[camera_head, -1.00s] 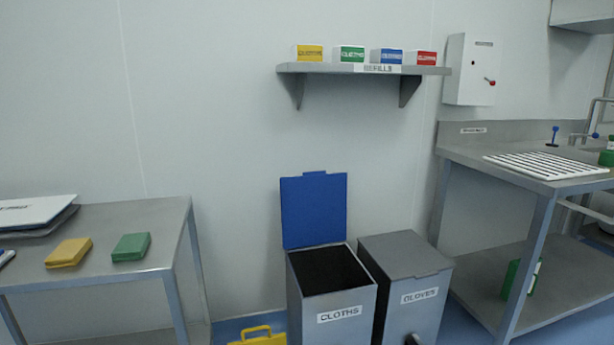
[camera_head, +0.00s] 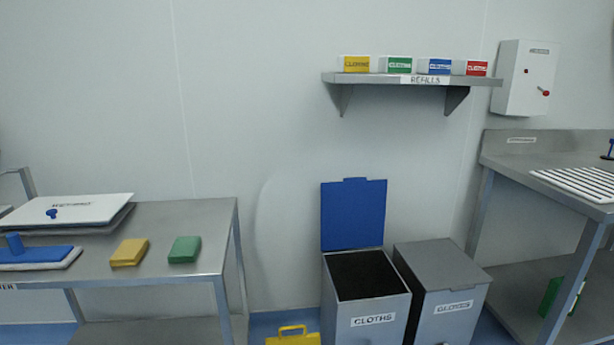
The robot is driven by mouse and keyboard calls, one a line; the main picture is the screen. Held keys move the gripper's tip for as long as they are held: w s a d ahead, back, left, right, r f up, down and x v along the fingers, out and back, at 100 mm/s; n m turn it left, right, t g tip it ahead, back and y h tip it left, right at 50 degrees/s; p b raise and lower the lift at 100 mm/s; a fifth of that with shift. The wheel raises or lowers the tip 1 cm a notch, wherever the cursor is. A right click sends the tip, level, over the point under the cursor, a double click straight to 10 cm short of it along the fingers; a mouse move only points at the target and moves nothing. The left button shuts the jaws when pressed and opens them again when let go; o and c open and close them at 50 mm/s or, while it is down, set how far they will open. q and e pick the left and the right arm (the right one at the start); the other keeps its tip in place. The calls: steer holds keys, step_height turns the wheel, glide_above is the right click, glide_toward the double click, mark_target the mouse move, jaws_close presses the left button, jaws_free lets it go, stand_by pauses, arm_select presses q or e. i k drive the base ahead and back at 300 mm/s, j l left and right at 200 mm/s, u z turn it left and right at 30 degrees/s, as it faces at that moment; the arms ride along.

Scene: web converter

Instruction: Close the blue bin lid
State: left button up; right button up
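The blue bin lid (camera_head: 353,214) stands upright and open at the back of the grey bin labelled CLOTHS (camera_head: 367,310). The bin's dark opening shows in front of the lid. Neither of my grippers is in view.
A closed grey bin labelled GLOVES (camera_head: 446,305) stands right beside the CLOTHS bin. A yellow object with a handle (camera_head: 292,338) is on the floor to the left. A metal table (camera_head: 215,235) stands left, another bench (camera_head: 520,160) right. A refills shelf (camera_head: 380,78) hangs above.

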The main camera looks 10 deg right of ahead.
mark_target(353, 210)
steer(key=i+l+u, duration=0.15)
steer(key=l+u, duration=0.55)
steer(key=u, duration=0.2)
steer(key=l+u, duration=0.45)
steer(key=i, duration=0.05)
